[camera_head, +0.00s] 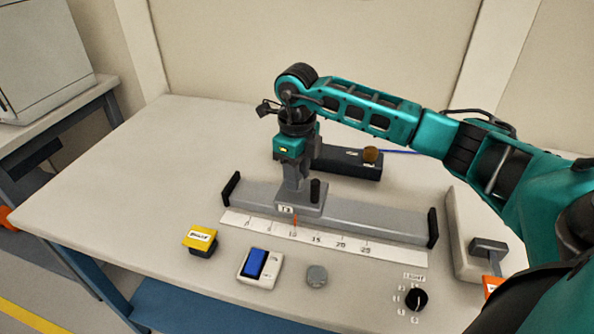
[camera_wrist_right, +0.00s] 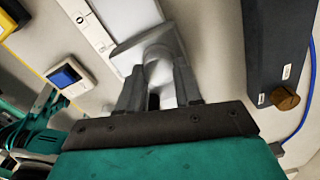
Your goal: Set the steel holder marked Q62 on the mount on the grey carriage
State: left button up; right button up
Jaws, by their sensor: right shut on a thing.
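My right gripper (camera_head: 295,178) points down over the grey carriage (camera_head: 315,207) on the rail. In the right wrist view, its two fingers (camera_wrist_right: 158,92) are shut on a pale grey, rounded thing (camera_wrist_right: 159,68), which looks like the steel holder. No Q62 marking is readable on it. The fingers hide most of it and the carriage's mount, so I cannot tell whether the holder touches the mount. A short dark post (camera_head: 315,190) stands on the carriage to the right of the fingers. My left gripper is out of view.
Behind the rail is a dark block (camera_head: 340,167) with a brown round piece (camera_head: 370,155). The table's left side is clear.

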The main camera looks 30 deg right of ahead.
jog(key=o, duration=1.1)
notch_tip(320, 180, up, 13)
jog(key=shift+p, duration=0.35)
